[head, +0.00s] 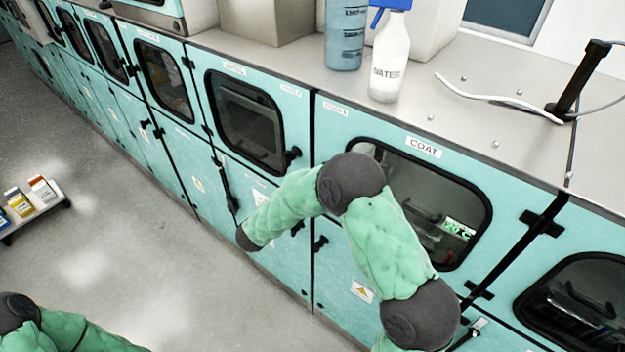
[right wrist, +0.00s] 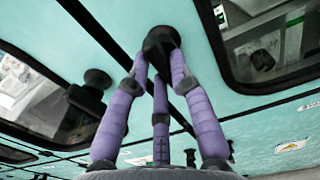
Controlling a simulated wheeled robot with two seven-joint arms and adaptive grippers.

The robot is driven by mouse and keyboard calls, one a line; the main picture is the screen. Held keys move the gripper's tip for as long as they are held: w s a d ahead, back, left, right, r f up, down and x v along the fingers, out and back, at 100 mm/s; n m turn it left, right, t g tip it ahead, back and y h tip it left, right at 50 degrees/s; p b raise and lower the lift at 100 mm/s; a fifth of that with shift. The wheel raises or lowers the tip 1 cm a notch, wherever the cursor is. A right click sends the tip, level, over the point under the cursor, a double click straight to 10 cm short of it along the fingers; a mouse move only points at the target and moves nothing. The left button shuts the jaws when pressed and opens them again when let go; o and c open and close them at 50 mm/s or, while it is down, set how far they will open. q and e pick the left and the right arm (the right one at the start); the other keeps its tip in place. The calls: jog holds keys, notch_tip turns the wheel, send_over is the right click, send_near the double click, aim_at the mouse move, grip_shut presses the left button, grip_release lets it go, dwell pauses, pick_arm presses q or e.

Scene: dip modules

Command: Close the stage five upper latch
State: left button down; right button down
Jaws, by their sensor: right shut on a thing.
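In the right wrist view, a black latch knob (right wrist: 160,45) sits on the teal panel beside a dark seam, at the left of a dark window. My right gripper (right wrist: 160,62) has its purple fingers closed around this knob. In the head view this spot, at the left of the COAT door (head: 500,180), is hidden behind my right arm, and the gripper does not show. Stage labels on the doors are too small to read surely. My left gripper is out of view; only part of its arm shows at bottom left.
A neighbouring latch (right wrist: 92,88) stands across the seam; it also shows in the head view (head: 292,155). A lower latch (head: 320,243) is below the COAT door. A water bottle (head: 390,55) and a blue container (head: 345,35) stand on the steel top. The grey floor (head: 150,270) is mostly clear.

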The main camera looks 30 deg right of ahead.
jog(key=c, duration=1.1)
grip_release()
jog(key=v, duration=1.2)
jog(key=shift+f, duration=0.1)
